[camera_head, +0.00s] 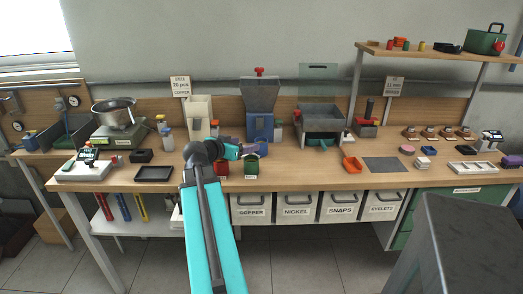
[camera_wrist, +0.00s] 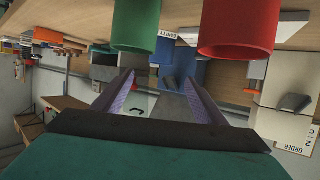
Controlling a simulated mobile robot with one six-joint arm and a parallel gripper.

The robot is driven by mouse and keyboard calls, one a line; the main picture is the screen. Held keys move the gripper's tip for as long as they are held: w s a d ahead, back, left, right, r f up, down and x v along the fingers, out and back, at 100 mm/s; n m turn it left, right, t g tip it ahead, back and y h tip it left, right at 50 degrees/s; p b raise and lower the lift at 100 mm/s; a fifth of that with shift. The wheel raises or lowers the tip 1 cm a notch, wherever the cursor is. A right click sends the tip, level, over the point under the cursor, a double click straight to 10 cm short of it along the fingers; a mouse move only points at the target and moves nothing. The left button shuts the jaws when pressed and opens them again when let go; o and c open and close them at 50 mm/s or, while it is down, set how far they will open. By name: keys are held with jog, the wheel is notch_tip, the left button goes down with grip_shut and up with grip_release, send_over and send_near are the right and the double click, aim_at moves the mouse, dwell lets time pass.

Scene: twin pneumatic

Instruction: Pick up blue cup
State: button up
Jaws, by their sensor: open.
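My gripper (camera_head: 245,151) is over the bench, in front of the blue-based hopper machine. In the wrist view, which looks upside down, its two fingers (camera_wrist: 158,97) are spread apart with nothing clearly held between them. A blue shape (camera_head: 263,149) shows just right of the gripper; I cannot tell whether it is the blue cup or part of the machine. The wrist view shows blue surfaces (camera_wrist: 186,62) beyond the fingers, also unclear. A green cup (camera_head: 251,170) and a red cup (camera_head: 222,169) stand nearer the bench's front edge; the green cup (camera_wrist: 135,25) and red cup (camera_wrist: 237,28) flank the wrist view.
The hopper machine (camera_head: 260,97) stands behind the gripper, with a pale dispenser (camera_head: 198,116) to its left. A black tray (camera_head: 154,173) lies left and an orange scoop (camera_head: 352,164) right. Bare wood (camera_head: 305,167) lies between the green cup and the scoop.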

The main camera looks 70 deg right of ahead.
jog(key=p, duration=0.1)
send_near(265, 140)
jog(key=shift+x, duration=1)
jog(key=shift+w+f, duration=0.1)
jog(key=shift+f, duration=0.1)
jog(key=shift+p+x, duration=0.9)
jog(key=shift+x, duration=1.7)
jog(key=c, duration=1.3)
jog(key=shift+a+r, duration=0.1)
jog(key=shift+r, duration=0.05)
